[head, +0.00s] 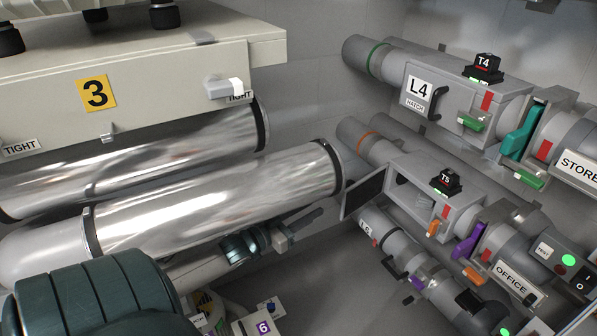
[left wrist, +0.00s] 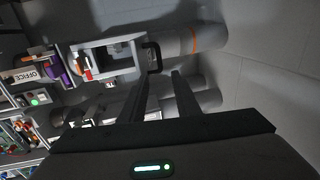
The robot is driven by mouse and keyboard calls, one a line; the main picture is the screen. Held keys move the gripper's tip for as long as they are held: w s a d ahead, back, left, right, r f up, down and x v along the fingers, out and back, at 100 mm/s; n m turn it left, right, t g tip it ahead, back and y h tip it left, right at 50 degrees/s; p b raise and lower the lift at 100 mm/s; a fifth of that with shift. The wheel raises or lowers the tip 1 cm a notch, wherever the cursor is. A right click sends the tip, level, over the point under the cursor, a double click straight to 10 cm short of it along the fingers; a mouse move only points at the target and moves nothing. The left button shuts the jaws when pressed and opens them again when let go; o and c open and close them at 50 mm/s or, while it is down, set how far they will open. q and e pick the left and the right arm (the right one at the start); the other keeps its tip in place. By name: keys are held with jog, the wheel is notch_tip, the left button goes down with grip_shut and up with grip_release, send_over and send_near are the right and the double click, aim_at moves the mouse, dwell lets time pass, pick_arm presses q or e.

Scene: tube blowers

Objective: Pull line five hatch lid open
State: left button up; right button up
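The line five hatch lid (head: 364,193) stands swung open to the left of the T5 box (head: 432,188), and the box's opening shows. In the left wrist view the open box (left wrist: 108,56) is at the upper left, with a black handle (left wrist: 153,56) on the lid at its right side. My left gripper (head: 313,217) is left of and below the lid in the head view. In the left wrist view its fingers (left wrist: 161,75) are apart with nothing seen between them; the handle lies just beyond the left fingertip. My right gripper is in neither view.
The closed L4 hatch box (head: 418,90) is above line five, and the L6 pipe (head: 385,230) runs below. Large shiny tubes (head: 210,195) under the number 3 cabinet (head: 150,80) are to the left, close to my left arm.

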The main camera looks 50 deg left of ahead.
pick_arm(q)
jog(key=s, duration=0.3)
jog(key=shift+s+a, duration=0.2)
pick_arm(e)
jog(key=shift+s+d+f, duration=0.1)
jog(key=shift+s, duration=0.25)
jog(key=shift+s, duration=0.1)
pick_arm(q)
jog(key=shift+d+f, duration=0.1)
grip_shut()
jog(key=w+d+m+y, duration=0.2)
jog(key=d+m, duration=0.5)
jog(key=w+d+m+y+b, duration=0.1)
jog(key=w+d+m+y, duration=0.2)
jog(key=d+m, duration=0.4)
jog(key=shift+w+d+f+m, duration=0.2)
jog(key=shift+w+f+m, duration=0.1)
jog(key=shift+w+m, duration=0.1)
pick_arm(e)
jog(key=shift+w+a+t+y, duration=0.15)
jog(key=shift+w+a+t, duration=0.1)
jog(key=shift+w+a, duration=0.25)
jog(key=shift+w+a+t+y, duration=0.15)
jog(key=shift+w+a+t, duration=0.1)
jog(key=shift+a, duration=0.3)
